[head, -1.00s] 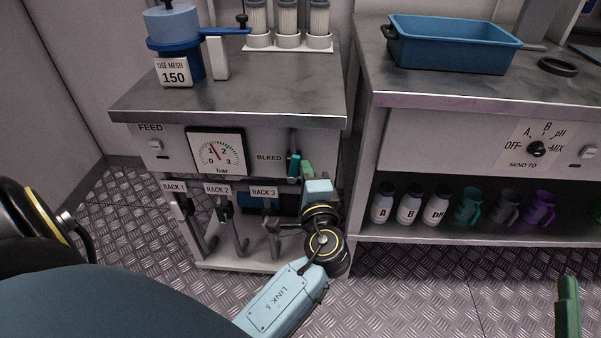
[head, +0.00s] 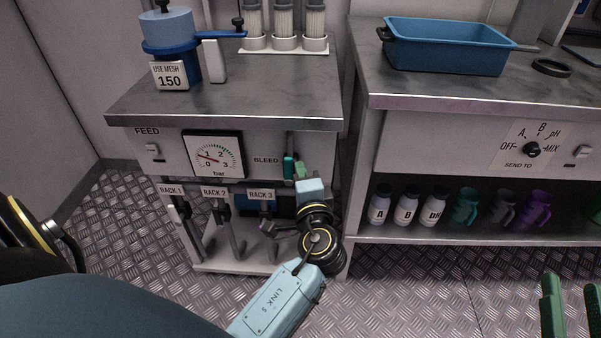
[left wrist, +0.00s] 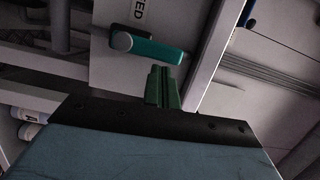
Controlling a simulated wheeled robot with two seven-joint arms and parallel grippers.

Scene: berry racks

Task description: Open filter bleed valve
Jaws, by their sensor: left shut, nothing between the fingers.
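The bleed valve's teal handle (head: 289,165) hangs upright on the panel, just right of the BLEED label (head: 266,160). In the left wrist view the handle (left wrist: 150,48) lies across the picture, below a partly readable printed plate. My left gripper (head: 301,171) is at the panel, right beside the handle. Its green fingers (left wrist: 162,86) are shut and empty, with their tips close to the handle's edge; I cannot tell if they touch it. My right gripper (head: 572,305) is open and empty at the lower right, over the floor.
A pressure gauge (head: 213,154) reads low, below 1 bar. Several rack valve levers (head: 223,214) stand under the panel, close to my left arm. A second counter (head: 440,105) with a blue tub (head: 450,46) is to the right, bottles on its shelf. The floor between is clear.

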